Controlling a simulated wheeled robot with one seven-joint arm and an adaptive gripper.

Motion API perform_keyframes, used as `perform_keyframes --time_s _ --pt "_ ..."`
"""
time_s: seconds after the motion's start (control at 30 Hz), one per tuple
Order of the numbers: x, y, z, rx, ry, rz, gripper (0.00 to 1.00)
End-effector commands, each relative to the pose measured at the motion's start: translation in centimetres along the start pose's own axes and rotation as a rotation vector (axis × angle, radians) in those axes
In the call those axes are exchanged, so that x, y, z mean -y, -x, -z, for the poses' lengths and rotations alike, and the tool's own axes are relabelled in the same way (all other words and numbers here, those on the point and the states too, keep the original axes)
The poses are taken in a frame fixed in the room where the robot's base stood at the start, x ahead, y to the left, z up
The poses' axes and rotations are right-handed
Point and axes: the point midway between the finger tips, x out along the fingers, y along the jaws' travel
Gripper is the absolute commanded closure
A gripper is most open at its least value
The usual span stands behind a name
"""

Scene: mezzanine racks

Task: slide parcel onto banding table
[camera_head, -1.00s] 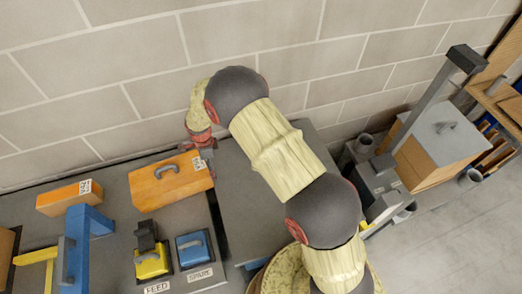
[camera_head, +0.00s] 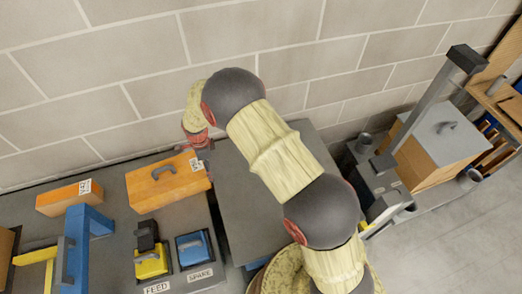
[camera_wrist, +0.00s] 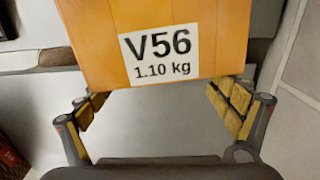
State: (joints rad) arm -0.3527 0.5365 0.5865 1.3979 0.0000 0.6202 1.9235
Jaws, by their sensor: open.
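The orange parcel (camera_head: 168,188) has a grey handle on top and a white label at its right end. In the wrist view its orange face (camera_wrist: 90,45) fills the top middle, and the label reads V56, 1.10 kg. The parcel rests on the dark grey tabletop (camera_head: 115,180), left of a dark gap. My gripper (camera_wrist: 160,103) is open, with its fingers spread at the parcel's labelled end and nothing between them. I cannot tell whether they touch it. In the head view my gripper is small and partly hidden behind my arm. Which surface is the banding table is not marked.
A smaller orange box (camera_head: 70,197) lies to the left. A blue frame (camera_head: 80,235), a yellow tool (camera_head: 150,265) marked FEED and a blue one (camera_head: 193,247) marked SPARE stand in front. A bare grey surface (camera_head: 245,215) lies right of the gap. The block wall is close behind.

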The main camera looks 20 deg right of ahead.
Motion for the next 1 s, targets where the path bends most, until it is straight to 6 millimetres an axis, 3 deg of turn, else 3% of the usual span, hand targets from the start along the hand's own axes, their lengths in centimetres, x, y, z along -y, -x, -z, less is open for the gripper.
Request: perform_keyframes --time_s 1.0 --pt "0.00 0.01 -0.94 0.000 0.000 0.000 0.09"
